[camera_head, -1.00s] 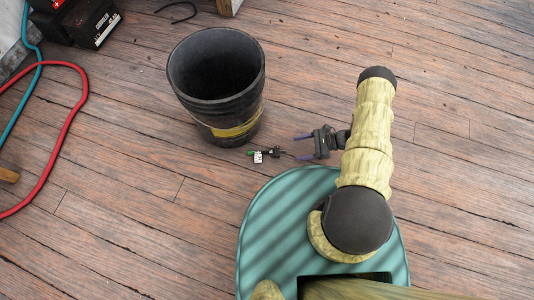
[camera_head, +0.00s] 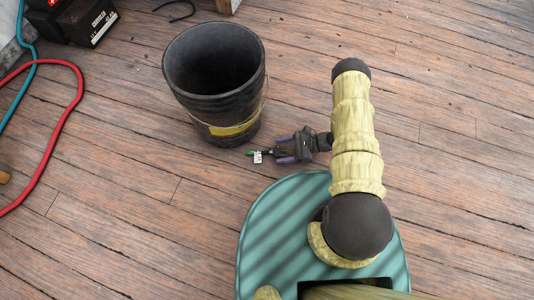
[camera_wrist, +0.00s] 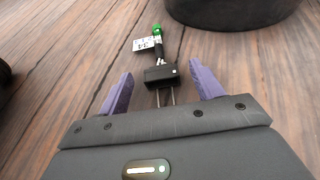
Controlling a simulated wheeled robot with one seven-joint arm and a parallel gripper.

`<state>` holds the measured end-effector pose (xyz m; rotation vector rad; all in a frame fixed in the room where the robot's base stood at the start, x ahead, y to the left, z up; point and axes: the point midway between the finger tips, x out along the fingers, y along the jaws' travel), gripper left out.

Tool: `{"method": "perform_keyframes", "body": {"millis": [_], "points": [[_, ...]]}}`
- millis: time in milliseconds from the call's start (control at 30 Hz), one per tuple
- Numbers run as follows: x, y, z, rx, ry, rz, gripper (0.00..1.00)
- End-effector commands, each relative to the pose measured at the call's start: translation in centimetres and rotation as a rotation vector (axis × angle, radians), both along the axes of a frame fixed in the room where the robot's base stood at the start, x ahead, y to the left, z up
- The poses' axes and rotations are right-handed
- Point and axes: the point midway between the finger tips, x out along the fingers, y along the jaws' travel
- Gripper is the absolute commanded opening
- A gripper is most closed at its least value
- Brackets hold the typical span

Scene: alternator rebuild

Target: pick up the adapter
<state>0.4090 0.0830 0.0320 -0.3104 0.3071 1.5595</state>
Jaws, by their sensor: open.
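The adapter (camera_wrist: 161,74) is a small black block with two metal prongs, a short lead with a green end, and a white tag. It lies on the wooden floor just in front of the bucket. In the head view the adapter (camera_head: 266,152) is partly covered by my gripper (camera_head: 282,149). In the wrist view my gripper (camera_wrist: 160,87) has its two purple fingers apart, one on each side of the adapter's black block. There is a gap on both sides, and the prongs point toward the palm.
A black bucket (camera_head: 214,75) with a yellow band stands just behind the adapter. A red hose (camera_head: 68,120) and a teal hose (camera_head: 30,85) lie at the left. A black battery (camera_head: 88,20) is at the top left. The floor at the right is clear.

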Motion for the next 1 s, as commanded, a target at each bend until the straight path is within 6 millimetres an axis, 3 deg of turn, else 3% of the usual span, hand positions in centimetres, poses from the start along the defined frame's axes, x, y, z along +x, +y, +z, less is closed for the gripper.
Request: {"method": "perform_keyframes", "body": {"millis": [200,767,1000], "points": [[0.0,2.3,-1.1,0.0,-0.001,0.001,0.66],[0.0,2.5,-1.0,0.0,-0.001,0.0,0.66],[0.0,2.5,-1.0,0.0,-0.001,0.0,0.23]]}}
